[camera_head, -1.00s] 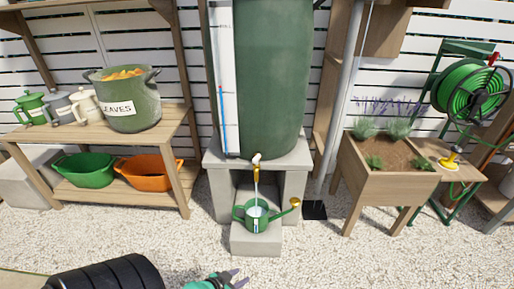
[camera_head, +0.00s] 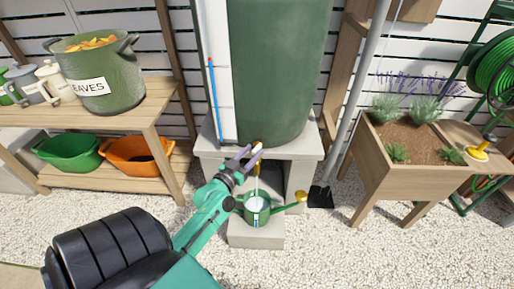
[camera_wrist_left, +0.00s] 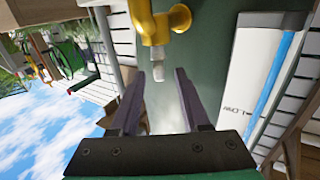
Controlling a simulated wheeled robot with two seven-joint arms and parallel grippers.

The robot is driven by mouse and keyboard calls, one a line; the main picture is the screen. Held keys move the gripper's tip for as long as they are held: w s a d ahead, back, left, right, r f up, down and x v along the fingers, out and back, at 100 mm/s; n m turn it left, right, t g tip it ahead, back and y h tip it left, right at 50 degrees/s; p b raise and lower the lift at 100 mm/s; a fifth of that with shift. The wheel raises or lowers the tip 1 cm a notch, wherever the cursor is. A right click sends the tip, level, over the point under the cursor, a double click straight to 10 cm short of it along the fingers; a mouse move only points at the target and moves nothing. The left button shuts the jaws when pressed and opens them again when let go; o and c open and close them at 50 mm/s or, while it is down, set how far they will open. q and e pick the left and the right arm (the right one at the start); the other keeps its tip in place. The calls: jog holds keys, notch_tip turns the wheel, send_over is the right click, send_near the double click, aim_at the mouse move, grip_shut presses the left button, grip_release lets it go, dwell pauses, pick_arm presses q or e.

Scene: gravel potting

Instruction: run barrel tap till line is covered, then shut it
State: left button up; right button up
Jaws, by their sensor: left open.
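The green barrel (camera_head: 285,75) stands on a grey block stand, with a brass tap (camera_wrist_left: 150,25) low on its front. In the left wrist view a pale lever-like piece (camera_wrist_left: 161,68) sticks out from the tap between my fingertips. My left gripper (camera_head: 248,158) is open at the tap; its fingers lie either side of the pale piece, contact unclear. A pale water stream (camera_head: 256,186) falls from the tap into the green watering can (camera_head: 262,217), which stands on a low block. The line inside the can is too small to make out. My right gripper is out of view.
A white gauge strip with a blue column (camera_head: 213,100) stands left of the barrel. A wooden shelf (camera_head: 130,112) with a leaves pot (camera_head: 105,75) is at left. A wooden planter (camera_head: 415,182) is at right. Gravel (camera_head: 310,255) in front is open.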

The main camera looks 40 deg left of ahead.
aim_at(253, 152)
pick_arm(q)
jog(key=w, duration=0.3)
jog(key=shift+a, duration=0.15)
jog(key=shift+w, duration=0.25)
jog(key=shift+c, duration=0.9)
jog(key=c, duration=0.5)
grip_shut()
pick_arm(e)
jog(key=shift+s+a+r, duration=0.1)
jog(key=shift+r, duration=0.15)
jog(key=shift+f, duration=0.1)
